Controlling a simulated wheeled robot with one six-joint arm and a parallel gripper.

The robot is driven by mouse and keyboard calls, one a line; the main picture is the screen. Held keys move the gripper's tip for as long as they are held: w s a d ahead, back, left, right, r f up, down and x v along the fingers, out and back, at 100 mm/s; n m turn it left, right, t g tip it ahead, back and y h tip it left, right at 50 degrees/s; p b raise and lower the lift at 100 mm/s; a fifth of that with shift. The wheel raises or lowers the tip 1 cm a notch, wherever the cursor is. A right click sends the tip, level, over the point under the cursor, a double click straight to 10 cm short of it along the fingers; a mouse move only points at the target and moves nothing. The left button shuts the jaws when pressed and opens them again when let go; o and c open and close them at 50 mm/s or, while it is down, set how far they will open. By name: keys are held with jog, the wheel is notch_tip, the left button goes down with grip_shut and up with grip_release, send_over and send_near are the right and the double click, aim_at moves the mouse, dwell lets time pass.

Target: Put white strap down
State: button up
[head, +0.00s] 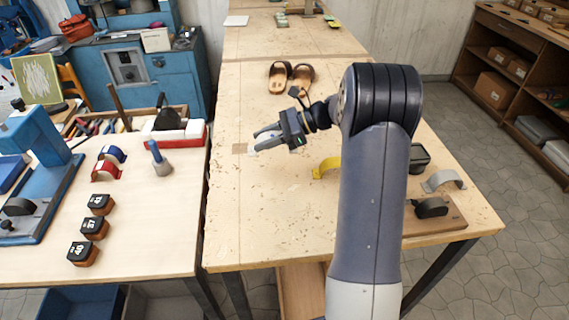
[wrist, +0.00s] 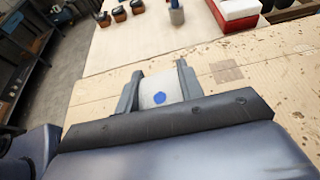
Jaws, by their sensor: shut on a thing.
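My gripper (head: 264,140) is over the left part of the middle wooden table (head: 235,215). It is shut on the white strap (wrist: 155,88), which sits between the two fingers in the wrist view and shows a blue dot. In the head view only a small pale piece of the strap (head: 252,153) shows under the fingertips. I cannot tell whether the strap touches the table top. A square brown mark (wrist: 226,71) lies on the table just beyond the fingers.
A yellow strap (head: 326,166) lies right of my gripper, and a grey strap (head: 443,180) lies farther right. Brown sandals (head: 290,78) are farther back. The left table (head: 150,245) holds red and blue straps and black-topped blocks (head: 93,228). The middle table's front left is clear.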

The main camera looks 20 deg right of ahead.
jog(key=shift+f+p, duration=0.4)
jog(key=shift+f, duration=3.6)
jog(key=o, duration=1)
jog(key=shift+o, duration=0.2)
jog(key=shift+d+r+p, duration=0.3)
jog(key=shift+r, duration=0.05)
jog(key=p+v, duration=0.2)
jog(key=v, duration=0.4)
jog(key=shift+s+d, duration=0.1)
jog(key=shift+d, duration=0.3)
